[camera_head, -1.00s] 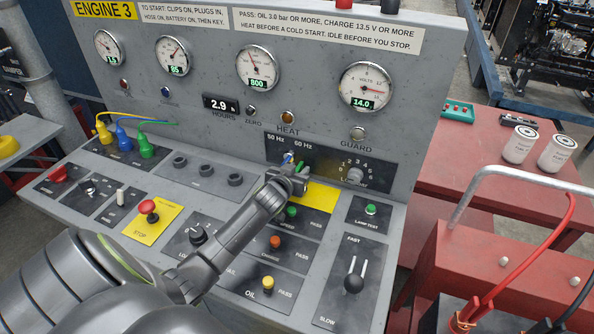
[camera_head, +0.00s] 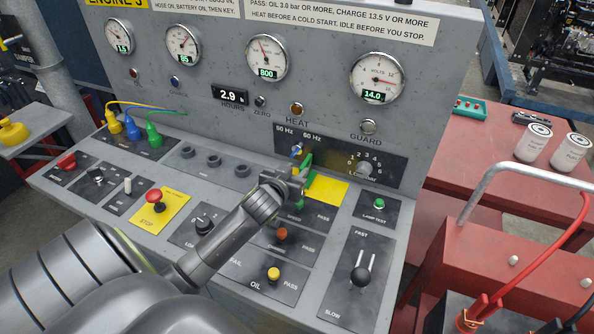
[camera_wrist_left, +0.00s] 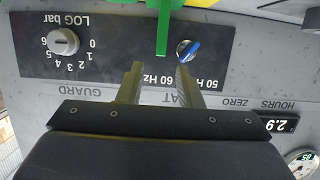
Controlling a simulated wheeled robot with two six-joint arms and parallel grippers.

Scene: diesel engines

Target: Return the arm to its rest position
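My left gripper (camera_head: 300,178) is at the front of the grey engine test panel (camera_head: 330,62), just below the 50 Hz / 60 Hz selector knob (camera_head: 296,151). In the left wrist view the two fingers (camera_wrist_left: 160,75) stand apart with nothing visibly clamped between them. The blue-tipped selector knob (camera_wrist_left: 188,50) is near the right finger and looks apart from it. A green piece (camera_head: 307,172) shows beside the gripper; in the wrist view a green strip (camera_wrist_left: 163,28) lies ahead of the finger gap. My left arm reaches over the console. My right gripper is out of view.
Under the arm, the sloped console holds a red stop button (camera_head: 154,196), a rotary switch (camera_head: 204,225), a yellow oil button (camera_head: 273,273) and a speed lever (camera_head: 361,276). A red cart with a grey handle (camera_head: 500,172) and a red table (camera_head: 470,140) stand at the right.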

